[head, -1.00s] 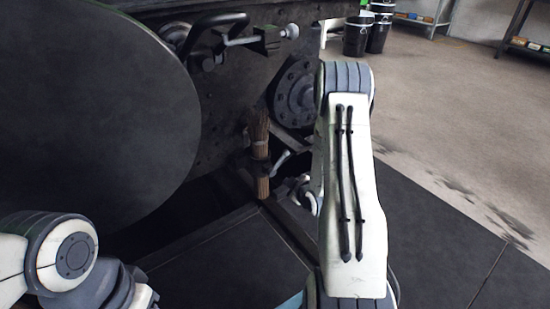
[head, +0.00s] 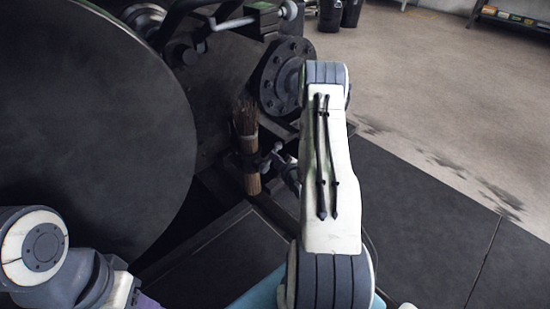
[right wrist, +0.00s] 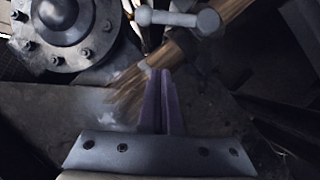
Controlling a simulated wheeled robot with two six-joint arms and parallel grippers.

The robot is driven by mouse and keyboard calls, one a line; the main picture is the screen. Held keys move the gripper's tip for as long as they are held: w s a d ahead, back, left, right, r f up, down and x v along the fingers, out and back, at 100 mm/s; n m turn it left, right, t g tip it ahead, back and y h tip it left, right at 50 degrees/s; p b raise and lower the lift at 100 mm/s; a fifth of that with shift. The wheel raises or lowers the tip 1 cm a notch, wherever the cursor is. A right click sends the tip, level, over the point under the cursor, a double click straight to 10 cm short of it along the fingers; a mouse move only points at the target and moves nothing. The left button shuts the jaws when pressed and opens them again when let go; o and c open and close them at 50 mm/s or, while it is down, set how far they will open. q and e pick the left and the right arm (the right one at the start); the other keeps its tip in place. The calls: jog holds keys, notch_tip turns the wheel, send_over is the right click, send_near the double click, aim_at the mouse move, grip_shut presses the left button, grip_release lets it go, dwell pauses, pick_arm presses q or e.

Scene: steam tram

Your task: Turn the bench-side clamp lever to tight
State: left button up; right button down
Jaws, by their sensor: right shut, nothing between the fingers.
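A silver clamp lever with rounded ends (right wrist: 180,18) shows at the top of the right wrist view, across a tan bundle brush (right wrist: 128,92). In the head view the lever (head: 272,154) stands beside the upright brush (head: 246,130), which a dark clamp holds. My right gripper (right wrist: 160,76) is shut and empty, its fingertips below the lever in the picture and apart from it. In the head view it is mostly hidden behind my right arm. My left wrist shows at the lower left; its fingers are cut off by the bottom edge.
A dark bolted flange (head: 287,75) is just above the clamp. A large dark disc (head: 90,130) fills the left. A handle bar with a grey knob (head: 289,11) juts out above. Open floor (head: 430,90) lies to the right, with black bins behind.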

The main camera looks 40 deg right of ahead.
jog(key=b, duration=0.4)
send_over(265, 166)
notch_tip(265, 166, down, 3)
jog(key=shift+w+r, duration=0.1)
jog(key=d+f+b, duration=0.2)
jog(key=d, duration=0.1)
jog(key=shift+s+f, duration=0.25)
jog(key=shift+s, duration=0.15)
jog(key=shift+s+d+f, duration=0.1)
jog(key=shift+d+f, duration=0.35)
jog(key=shift+d, duration=0.1)
